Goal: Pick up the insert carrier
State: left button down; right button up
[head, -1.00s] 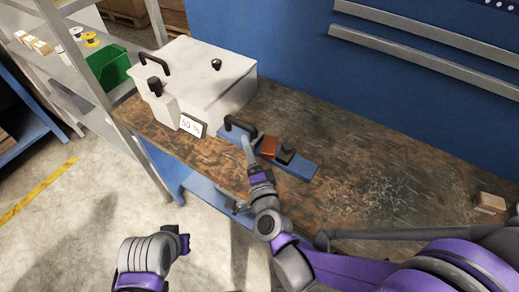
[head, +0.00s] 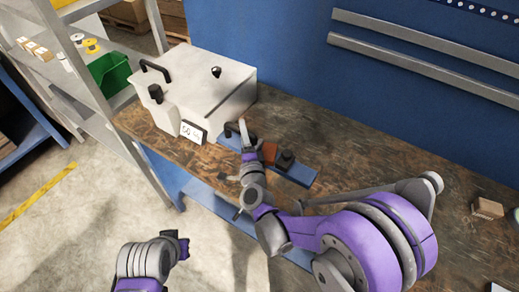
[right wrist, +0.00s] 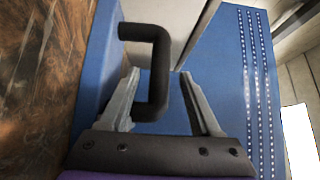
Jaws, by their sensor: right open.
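The insert carrier is a long blue bar (head: 298,174) on the workbench with a black handle (head: 229,128), a brown-orange block (head: 270,152) and a black knob (head: 285,158). My right gripper (head: 246,134) is at the handle end and hides part of the bar. In the right wrist view the black handle (right wrist: 158,70) reaches down between the two open fingers (right wrist: 163,90); neither finger is clearly pressed on it. My left gripper (head: 182,244) is at the lower left, away from the bench; its jaws are too small to read.
A white box (head: 215,95) with a black handle and a display (head: 194,132) stands just left of the carrier. A blue wall (head: 280,50) rises behind. A small cardboard box (head: 488,207) lies at the right. The bench (head: 370,150) is clear to the carrier's right.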

jog(key=shift+w+a, duration=0.1)
jog(key=shift+w, duration=0.6)
jog(key=shift+s, duration=0.1)
jog(key=shift+c, duration=0.5)
grip_shut()
